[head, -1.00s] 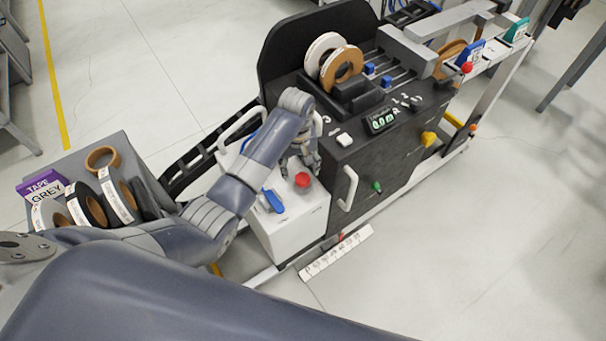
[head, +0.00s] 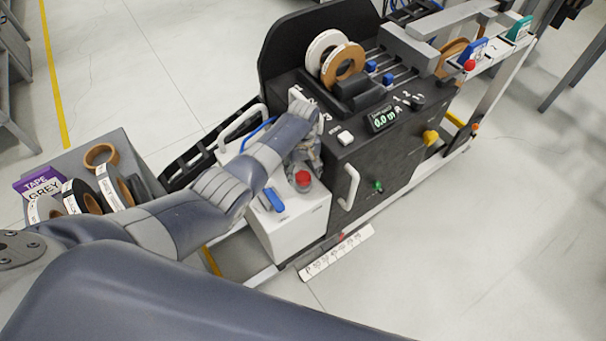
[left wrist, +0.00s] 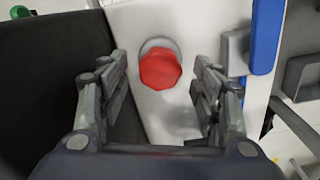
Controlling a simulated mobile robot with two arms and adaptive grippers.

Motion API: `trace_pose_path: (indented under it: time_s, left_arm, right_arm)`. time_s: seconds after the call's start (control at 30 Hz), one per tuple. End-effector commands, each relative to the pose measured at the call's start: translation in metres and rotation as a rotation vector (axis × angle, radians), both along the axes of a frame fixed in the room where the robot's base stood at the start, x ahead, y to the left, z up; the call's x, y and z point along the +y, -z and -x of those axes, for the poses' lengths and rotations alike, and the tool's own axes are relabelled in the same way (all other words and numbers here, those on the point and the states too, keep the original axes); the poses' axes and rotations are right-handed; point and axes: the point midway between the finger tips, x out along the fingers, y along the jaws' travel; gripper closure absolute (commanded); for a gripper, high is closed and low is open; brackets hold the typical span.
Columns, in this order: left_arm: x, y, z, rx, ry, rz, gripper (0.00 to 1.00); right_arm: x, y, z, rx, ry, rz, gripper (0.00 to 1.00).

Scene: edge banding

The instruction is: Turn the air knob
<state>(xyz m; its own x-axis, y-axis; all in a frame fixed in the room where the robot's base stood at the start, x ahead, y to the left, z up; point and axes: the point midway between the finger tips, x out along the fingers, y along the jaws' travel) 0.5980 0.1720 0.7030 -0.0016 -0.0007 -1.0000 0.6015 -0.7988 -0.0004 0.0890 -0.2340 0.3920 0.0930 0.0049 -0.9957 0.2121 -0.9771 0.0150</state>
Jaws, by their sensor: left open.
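A red faceted knob (head: 303,178) stands on top of the white box (head: 285,225) at the left end of the machine. In the left wrist view the red knob (left wrist: 160,69) sits on a grey round base. My left gripper (head: 305,162) is open just behind the knob in the head view. In the left wrist view my left gripper (left wrist: 160,75) has one finger on each side of the knob, with gaps on both sides. I cannot tell how far the fingertips are above it. My right gripper is not in view.
A blue lever (head: 273,199) is beside the knob on the white box. The dark machine (head: 400,150) stands close on the right, with a white handle (head: 349,187), a yellow knob (head: 430,137) and a green knob (head: 378,187). Tape rolls (head: 101,155) are on the left.

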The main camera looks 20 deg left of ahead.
Motion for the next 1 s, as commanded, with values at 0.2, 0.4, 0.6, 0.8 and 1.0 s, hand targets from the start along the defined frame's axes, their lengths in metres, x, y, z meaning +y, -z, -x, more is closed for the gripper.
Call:
trace_pose_path:
  time_s: [0.2,0.4,0.6,0.8,1.0]
  left_arm:
    - [-0.0003,0.0124,-0.0006,-0.001,0.000,0.000,0.41]
    - [-0.0001,0.0131,-0.0005,-0.001,0.000,0.000,0.41]
    - [0.0000,0.0131,-0.0003,-0.001,0.000,0.000,0.68]
    - [0.0000,0.0132,-0.0003,-0.001,0.000,0.000,0.86]
    - [0.0000,0.0131,-0.0003,-0.001,0.018,0.000,0.86]
  right_arm:
    - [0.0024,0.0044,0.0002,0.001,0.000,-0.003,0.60]
    - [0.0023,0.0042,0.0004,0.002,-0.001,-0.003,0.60]
    - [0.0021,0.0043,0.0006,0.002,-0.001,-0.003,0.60]
    - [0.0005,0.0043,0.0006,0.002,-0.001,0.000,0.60]
    - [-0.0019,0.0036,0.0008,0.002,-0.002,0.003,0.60]
